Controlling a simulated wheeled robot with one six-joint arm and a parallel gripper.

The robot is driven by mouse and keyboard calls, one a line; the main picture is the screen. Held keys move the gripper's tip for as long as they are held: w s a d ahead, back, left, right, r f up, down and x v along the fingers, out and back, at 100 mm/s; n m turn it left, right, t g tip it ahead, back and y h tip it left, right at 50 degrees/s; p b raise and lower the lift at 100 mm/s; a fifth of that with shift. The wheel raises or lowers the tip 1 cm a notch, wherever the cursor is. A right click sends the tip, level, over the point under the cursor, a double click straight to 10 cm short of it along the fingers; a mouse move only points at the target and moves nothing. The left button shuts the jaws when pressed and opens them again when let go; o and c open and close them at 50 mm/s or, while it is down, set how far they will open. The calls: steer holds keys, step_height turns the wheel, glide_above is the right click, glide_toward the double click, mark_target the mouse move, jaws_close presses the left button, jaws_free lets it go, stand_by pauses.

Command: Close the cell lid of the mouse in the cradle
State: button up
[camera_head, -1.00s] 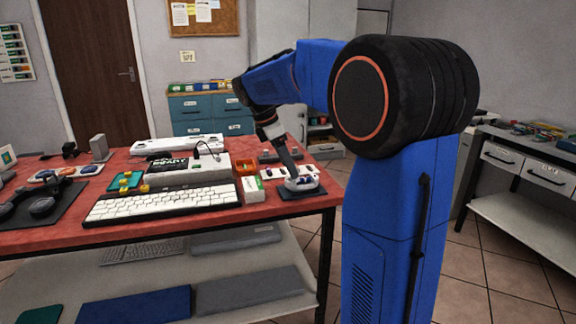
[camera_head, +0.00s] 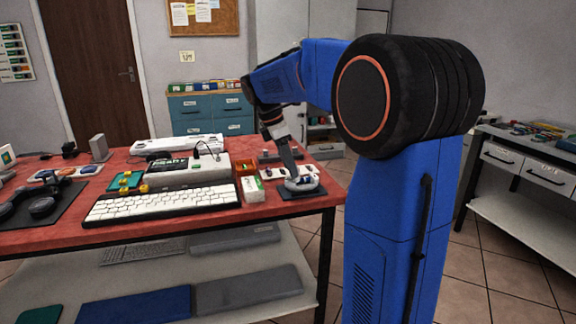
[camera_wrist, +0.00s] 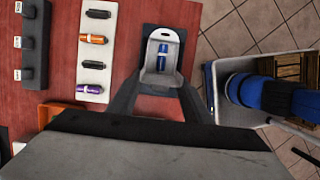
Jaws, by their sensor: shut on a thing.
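The pale grey mouse (camera_wrist: 166,37) lies in the dark cradle (camera_wrist: 151,33) in the wrist view. Its cell bay is open and a blue cell (camera_wrist: 162,58) lies lengthwise in it. A light grey flap, seemingly the cell lid (camera_wrist: 159,82), shows at the near end of the bay. My gripper (camera_wrist: 160,88) has one finger at each side of that flap and is shut on it. In the head view, my gripper (camera_head: 291,174) reaches down to the mouse (camera_head: 303,184) at the table's right end. The contact itself is partly hidden by the fingers.
A white tray (camera_wrist: 98,23) with several cells lies left of the cradle. Further left are a dark labelled block (camera_wrist: 35,45) and an orange bin (camera_wrist: 45,113). A white keyboard (camera_head: 160,204) and a small white box (camera_head: 253,189) stand left of the mouse. The table edge is close by.

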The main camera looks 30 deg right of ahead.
steer(key=d+y, duration=0.1)
steer(key=d+t+y, duration=0.1)
steer(key=y, duration=0.1)
steer(key=shift+s+r+y, duration=0.1)
steer(key=shift+s+y, duration=0.2)
steer(key=y, duration=0.1)
steer(key=d+y, duration=0.1)
steer(key=t+y, duration=0.1)
steer(key=shift+s+d+f+y, duration=0.2)
steer(key=shift+d+y, duration=0.1)
steer(key=shift+d, duration=0.05)
steer(key=y, duration=0.1)
steer(key=d+y, duration=0.1)
steer(key=f+t+y, duration=0.1)
steer(key=shift+s+d+y, duration=0.2)
steer(key=shift+d+y, duration=0.05)
steer(key=shift+y, duration=0.15)
steer(key=shift+s+d+f+t+y, duration=0.15)
steer(key=shift+f+t+y, duration=0.1)
steer(key=shift+y, duration=0.35)
steer(key=shift+w+d+f+t+y, duration=0.15)
steer(key=shift+f+y, duration=0.1)
steer(key=shift+y, duration=0.35)
steer(key=shift+s, duration=0.15)
